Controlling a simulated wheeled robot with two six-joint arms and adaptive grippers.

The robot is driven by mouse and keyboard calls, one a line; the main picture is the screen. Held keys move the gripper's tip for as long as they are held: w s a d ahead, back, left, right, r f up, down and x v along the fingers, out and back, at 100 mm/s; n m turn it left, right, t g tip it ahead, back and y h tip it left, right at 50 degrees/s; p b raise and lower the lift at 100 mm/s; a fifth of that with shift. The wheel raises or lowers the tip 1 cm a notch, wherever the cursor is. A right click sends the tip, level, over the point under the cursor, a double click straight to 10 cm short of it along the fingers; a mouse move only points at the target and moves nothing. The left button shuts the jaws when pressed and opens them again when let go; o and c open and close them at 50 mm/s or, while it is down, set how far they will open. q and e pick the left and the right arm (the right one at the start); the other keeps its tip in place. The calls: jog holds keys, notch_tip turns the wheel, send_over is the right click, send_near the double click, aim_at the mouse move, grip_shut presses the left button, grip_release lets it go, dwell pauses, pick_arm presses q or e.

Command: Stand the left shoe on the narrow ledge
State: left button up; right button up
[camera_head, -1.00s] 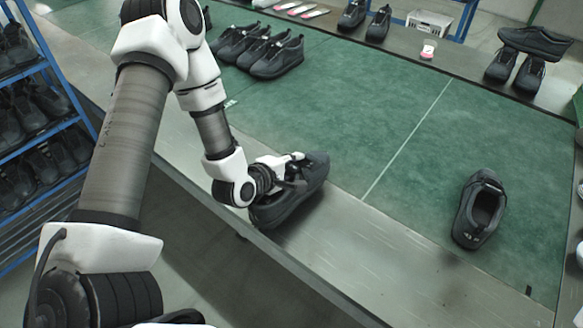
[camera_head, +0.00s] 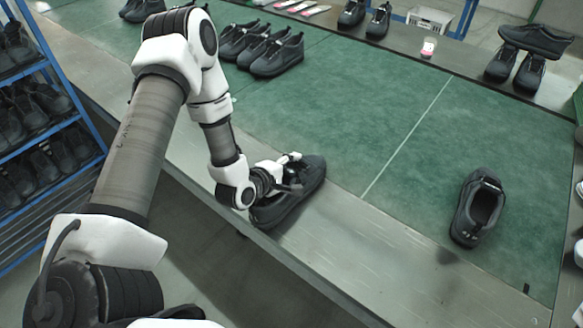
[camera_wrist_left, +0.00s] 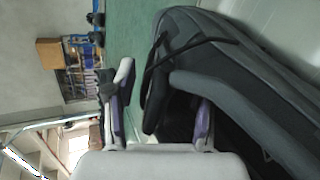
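A dark grey shoe (camera_head: 300,200) sits sole down on the narrow bare metal ledge (camera_head: 375,232) along the table's near edge, with its far end by the green mat. It fills the right of the left wrist view (camera_wrist_left: 235,75). My left gripper (camera_head: 278,172) is at the shoe's opening. In the wrist view its fingers (camera_wrist_left: 162,105) are spread. One finger is at the dark opening, the other is outside the collar with a gap showing. A second dark shoe (camera_head: 462,220) stands on the green mat at the right. My right gripper is not in view.
The green mat (camera_head: 340,110) is clear between the two shoes. Several dark shoes (camera_head: 262,48) stand at its far left. Shoes (camera_head: 515,68) and a small cup (camera_head: 429,48) stand on the far metal strip. A blue rack of shoes (camera_head: 45,150) is at the left.

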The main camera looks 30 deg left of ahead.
pick_arm(q)
jog(key=shift+r, duration=0.1)
jog(key=shift+s+r, duration=0.1)
jog(key=shift+r, duration=0.05)
jog(key=p+v, duration=0.2)
jog(key=v, duration=0.9)
jog(key=shift+s, duration=0.35)
